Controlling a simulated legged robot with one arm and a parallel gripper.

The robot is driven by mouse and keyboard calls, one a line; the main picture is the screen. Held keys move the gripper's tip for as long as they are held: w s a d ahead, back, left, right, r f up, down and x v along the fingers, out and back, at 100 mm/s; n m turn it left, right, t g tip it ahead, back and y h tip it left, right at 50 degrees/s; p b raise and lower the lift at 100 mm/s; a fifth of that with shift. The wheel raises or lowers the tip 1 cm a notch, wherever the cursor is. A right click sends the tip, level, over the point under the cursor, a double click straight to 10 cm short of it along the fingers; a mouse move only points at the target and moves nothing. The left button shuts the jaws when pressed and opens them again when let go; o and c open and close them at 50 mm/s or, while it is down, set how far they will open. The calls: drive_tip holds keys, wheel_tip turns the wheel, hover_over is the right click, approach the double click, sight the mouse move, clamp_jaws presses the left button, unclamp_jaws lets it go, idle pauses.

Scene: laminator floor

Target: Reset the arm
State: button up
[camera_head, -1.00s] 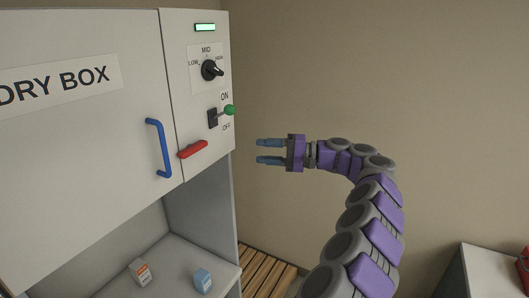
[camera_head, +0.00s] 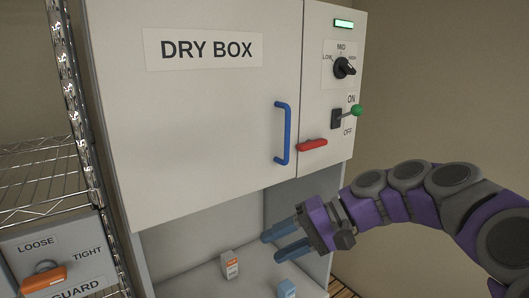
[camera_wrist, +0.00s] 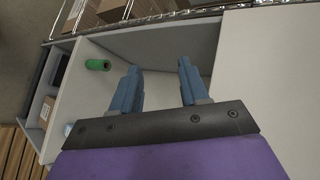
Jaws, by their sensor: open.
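My gripper (camera_head: 284,240) is in front of the lower opening of the dry box (camera_head: 190,110), below its closed door. Its two blue fingers are apart with nothing between them, and they point left in the head view. In the wrist view the gripper (camera_wrist: 155,88) is also open and empty. My purple and grey arm reaches in from the right edge of the head view.
The dry box carries a blue handle (camera_head: 283,133), a red handle (camera_head: 312,145), a dial (camera_head: 344,67) and a green-knobbed lever (camera_head: 354,111). A wire rack (camera_head: 45,180) stands at left.

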drive_tip(key=s+a+f+h+b, duration=0.2)
drive_tip(key=s+f+h+b, duration=0.1)
drive_tip(key=s+f, duration=0.5)
drive_tip(key=s+d+f+h+b, duration=0.3)
drive_tip(key=s+d+f, duration=0.3)
drive_tip(key=s+f, duration=0.4)
drive_tip(key=s+d+f+g+h+b, duration=0.1)
drive_tip(key=s+d+f+h+b, duration=0.3)
drive_tip(key=s+f, duration=0.6)
drive_tip(key=d+f+h, duration=0.2)
drive_tip(key=d, duration=0.1)
drive_tip(key=shift+f+n+g, duration=0.3)
drive_tip(key=shift+f, duration=0.05)
